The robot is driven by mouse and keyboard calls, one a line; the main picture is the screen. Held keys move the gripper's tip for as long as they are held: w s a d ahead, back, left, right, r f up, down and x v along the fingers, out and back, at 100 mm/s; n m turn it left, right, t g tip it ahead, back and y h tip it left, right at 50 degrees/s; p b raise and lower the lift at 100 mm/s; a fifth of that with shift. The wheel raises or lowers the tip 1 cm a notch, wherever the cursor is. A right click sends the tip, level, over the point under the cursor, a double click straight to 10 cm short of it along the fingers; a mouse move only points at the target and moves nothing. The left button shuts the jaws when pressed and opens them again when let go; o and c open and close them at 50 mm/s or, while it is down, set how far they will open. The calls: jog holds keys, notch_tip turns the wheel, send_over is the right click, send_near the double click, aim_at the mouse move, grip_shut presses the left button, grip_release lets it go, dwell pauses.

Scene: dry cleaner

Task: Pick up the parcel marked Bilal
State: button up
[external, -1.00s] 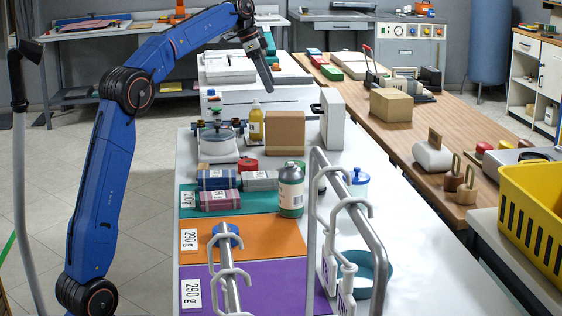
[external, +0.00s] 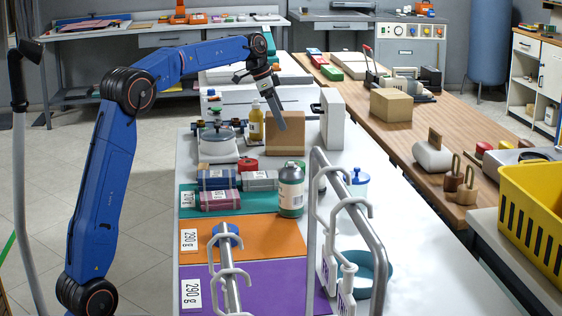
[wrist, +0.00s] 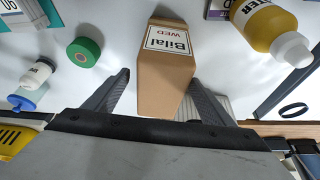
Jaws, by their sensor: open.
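The parcel marked Bilal (wrist: 165,75) is a brown box with a white label reading "Bilal WED" in the wrist view. It stands on the white table in the external view (external: 285,135). My gripper (wrist: 160,85) is open, with one finger to each side of the parcel in the wrist picture. Whether a finger touches the parcel cannot be told. Nothing is held.
A yellow bottle (external: 256,122) stands close left of the parcel; it also shows in the wrist view (wrist: 268,24). A white upright box (external: 333,120) stands close right. A green tape roll (wrist: 84,52) lies nearby. Hanger rail (external: 350,190) rises at the table's front.

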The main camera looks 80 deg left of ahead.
aim_at(290, 134)
jog(key=shift+w+x, duration=0.1)
jog(key=shift+x, duration=1.45)
jog(key=shift+w+x, duration=0.15)
jog(key=shift+x, duration=1.45)
jog(key=shift+w+f, duration=0.1)
jog(key=shift+f, duration=0.15)
jog(key=shift+f, duration=0.25)
jog(key=c, duration=1.5)
jog(key=shift+o, duration=0.2)
jog(key=shift+r, duration=0.15)
